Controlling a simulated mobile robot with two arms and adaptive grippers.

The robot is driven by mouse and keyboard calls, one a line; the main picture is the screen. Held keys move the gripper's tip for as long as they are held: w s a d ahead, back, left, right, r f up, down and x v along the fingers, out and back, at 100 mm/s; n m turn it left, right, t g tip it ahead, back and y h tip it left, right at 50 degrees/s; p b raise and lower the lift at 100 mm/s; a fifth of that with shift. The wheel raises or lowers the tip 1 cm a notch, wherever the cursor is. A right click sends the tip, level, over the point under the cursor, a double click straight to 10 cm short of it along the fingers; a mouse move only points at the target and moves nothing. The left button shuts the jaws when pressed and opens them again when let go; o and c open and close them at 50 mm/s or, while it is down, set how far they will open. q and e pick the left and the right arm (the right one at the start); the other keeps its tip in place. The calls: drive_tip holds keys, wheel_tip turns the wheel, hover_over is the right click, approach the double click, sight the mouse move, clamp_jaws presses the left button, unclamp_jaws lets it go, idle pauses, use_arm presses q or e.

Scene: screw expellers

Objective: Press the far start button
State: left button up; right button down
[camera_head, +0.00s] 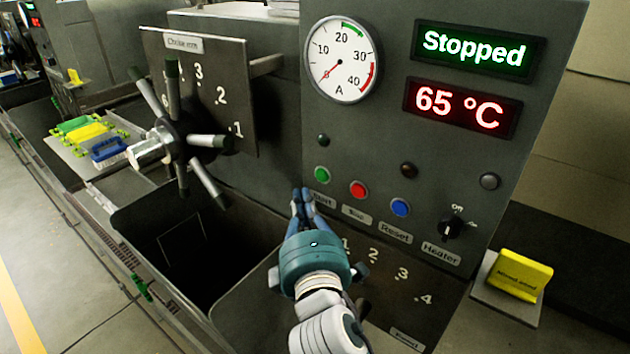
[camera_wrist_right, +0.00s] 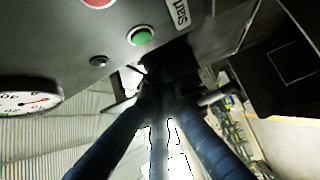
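The nearer control panel carries a green button (camera_head: 322,174) above a label that reads as Start, partly covered by my right gripper. It also shows in the right wrist view (camera_wrist_right: 142,36). My right gripper (camera_head: 302,194) has its two blue fingers together and empty. The fingertips are just below and left of the green button, in front of the panel, and seem not to touch it. A second machine with a small display (camera_head: 36,21) is at the far upper left. I cannot make out a start button on it. My left gripper is not in view.
A red button (camera_head: 358,189), blue Reset button (camera_head: 400,207) and heater knob (camera_head: 453,224) sit right of the green one. The display (camera_head: 473,48) reads Stopped. A spoked handwheel (camera_head: 180,145) juts out left of my gripper. A yellow block (camera_head: 520,275) is at right.

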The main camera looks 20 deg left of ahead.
sight(322, 176)
drive_tip(key=w+p, duration=0.1)
drive_tip(key=w, duration=0.1)
drive_tip(key=w+d, duration=0.1)
drive_tip(key=w, duration=0.1)
drive_tip(key=shift+w+p, duration=0.15)
drive_tip(key=shift+p, duration=0.2)
